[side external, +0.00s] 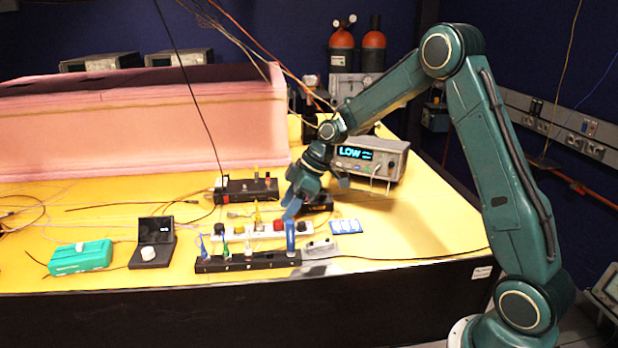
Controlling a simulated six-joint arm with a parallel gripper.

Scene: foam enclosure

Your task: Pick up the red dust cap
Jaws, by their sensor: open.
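A small red cap (280,224) sits on a white strip (264,232) near the front of the yellow work surface. It stands in a row with dark, yellow and white pieces, and I take it to be the red dust cap. My gripper (308,200) hangs just above and to the right of the red cap, tilted downward. Its jaws are open, with one finger reaching down close to the strip. I see nothing held between them. The exact gap between the fingers and the cap is hard to tell from this side.
A black rack (248,262) with several coloured upright pieces stands in front of the strip. Behind is another black block (246,190). A "LOW" display instrument (371,158) stands right of the gripper. A green box (80,257) is at left. The right table surface is clear.

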